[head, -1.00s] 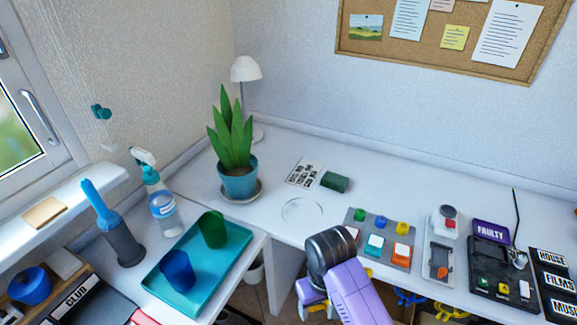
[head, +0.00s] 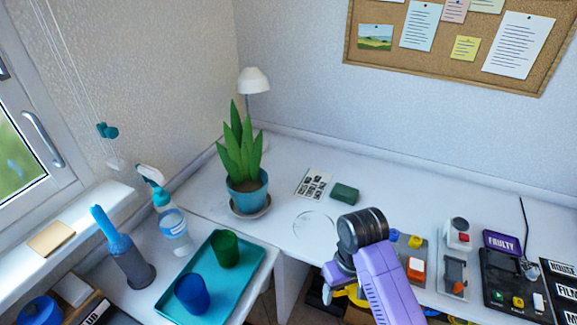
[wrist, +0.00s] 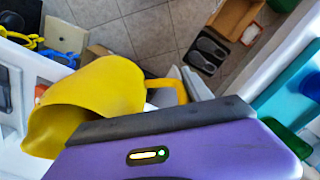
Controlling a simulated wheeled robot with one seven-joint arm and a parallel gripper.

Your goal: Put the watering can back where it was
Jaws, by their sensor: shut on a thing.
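The yellow watering can (wrist: 95,90) fills the left and middle of the wrist view, tilted, with its wide open end at lower left and a yellow handle at right. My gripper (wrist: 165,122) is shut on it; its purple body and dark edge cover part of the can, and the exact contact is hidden. In the head view my arm hides most of the gripper, and only a little yellow shows below the arm near the desk's front edge. A faint round ring mark (head: 314,225) lies on the white desk, with nothing standing on it.
A potted plant (head: 246,180) stands left of the ring. A green block (head: 344,194) and printed card (head: 313,184) lie behind it. A teal tray (head: 252,258) with two cups is at front left. A button panel (head: 426,262) is right of my arm.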

